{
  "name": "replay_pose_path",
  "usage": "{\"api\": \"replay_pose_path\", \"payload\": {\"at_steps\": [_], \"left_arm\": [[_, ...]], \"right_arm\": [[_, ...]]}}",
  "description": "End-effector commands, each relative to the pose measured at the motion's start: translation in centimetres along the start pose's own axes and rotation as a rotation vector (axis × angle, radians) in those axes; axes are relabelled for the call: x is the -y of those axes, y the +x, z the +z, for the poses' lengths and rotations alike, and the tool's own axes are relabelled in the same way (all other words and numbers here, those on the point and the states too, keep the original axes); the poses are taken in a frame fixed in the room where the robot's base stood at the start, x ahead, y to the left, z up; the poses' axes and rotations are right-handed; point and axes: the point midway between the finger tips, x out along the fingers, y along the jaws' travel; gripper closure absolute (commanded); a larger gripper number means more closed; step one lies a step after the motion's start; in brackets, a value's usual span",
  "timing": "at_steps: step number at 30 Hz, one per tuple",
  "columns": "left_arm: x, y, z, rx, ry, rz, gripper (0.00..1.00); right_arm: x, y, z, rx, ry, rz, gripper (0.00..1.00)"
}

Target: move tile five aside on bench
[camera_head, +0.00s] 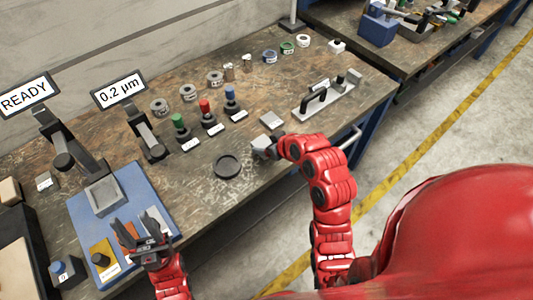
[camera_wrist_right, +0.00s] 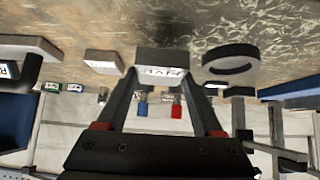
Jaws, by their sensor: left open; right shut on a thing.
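A pale grey tile (camera_head: 262,143) is between the fingers of my right gripper (camera_head: 272,148), close over the bench (camera_head: 215,205) to the right of a black ring. In the right wrist view the tile (camera_wrist_right: 163,62) shows an upside-down label that seems to read FIVE, and my right gripper (camera_wrist_right: 160,90) is shut on it. I cannot tell if the tile touches the bench. My left gripper (camera_head: 138,240) is open and empty above the blue mat (camera_head: 88,210) at the lower left.
The black ring (camera_head: 227,167) lies just left of the held tile. Another grey tile (camera_head: 271,119) lies behind it, near a fixture with a black handle (camera_head: 318,100). Stands with green, red and blue knobs (camera_head: 206,112) are further back. Bare bench lies in front of the ring.

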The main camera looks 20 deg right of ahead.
Motion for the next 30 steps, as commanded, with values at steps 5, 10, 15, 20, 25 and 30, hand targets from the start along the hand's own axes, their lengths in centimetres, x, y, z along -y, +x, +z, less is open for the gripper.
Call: {"api": "replay_pose_path", "payload": {"at_steps": [5,10,15,20,25,30], "left_arm": [[0.1,1.5,-0.3,0.0,0.0,0.0,0.5],[0.1,1.5,-0.3,0.0,0.0,0.0,0.5],[0.1,1.4,-0.2,0.0,0.0,0.0,0.5],[0.1,1.3,-0.2,0.0,0.0,0.0,0.5],[0.1,1.3,-0.2,0.0,0.0,0.0,0.5],[0.1,1.3,-0.2,0.0,0.0,0.0,0.5]], "right_arm": [[0.1,1.6,1.8,0.006,0.002,-0.002,1.0],[0.1,2.4,2.5,0.001,0.0,0.0,1.0],[0.1,2.4,2.5,0.0,0.0,0.0,1.0],[0.1,2.5,2.7,0.002,0.0,0.0,0.17],[0.1,2.5,2.7,0.003,0.001,0.0,0.02],[0.1,2.5,2.7,0.003,0.001,-0.001,0.02]]}}
